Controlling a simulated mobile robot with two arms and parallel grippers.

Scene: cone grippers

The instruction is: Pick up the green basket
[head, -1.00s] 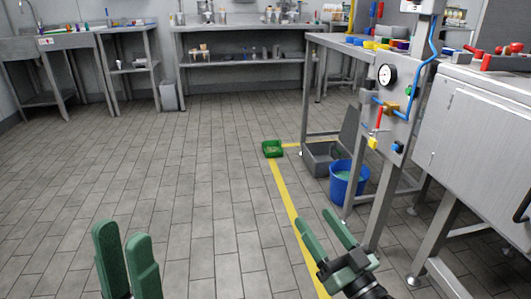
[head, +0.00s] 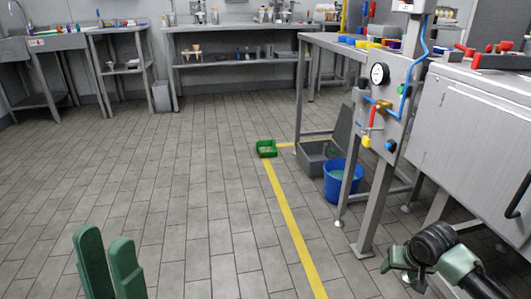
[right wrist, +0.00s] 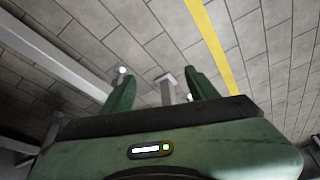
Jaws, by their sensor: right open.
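The green basket (head: 266,148) is small and sits on the tiled floor in the middle of the head view, beside the yellow floor line. Something pale lies inside it, too small to make out. My left gripper (head: 108,262) is at the lower left, far short of the basket, with its two green fingers a little apart and nothing seen between them. My right gripper (head: 410,268) is at the lower right of the head view, its fingers mostly hidden there. In the right wrist view its two fingers (right wrist: 161,90) are spread with nothing between them.
A grey bin (head: 313,158) and a blue bucket (head: 342,181) with greenish contents stand right of the basket. A metal frame with a gauge panel (head: 388,90) and a steel cabinet (head: 470,140) fill the right side. The floor (head: 150,190) in front and left is clear.

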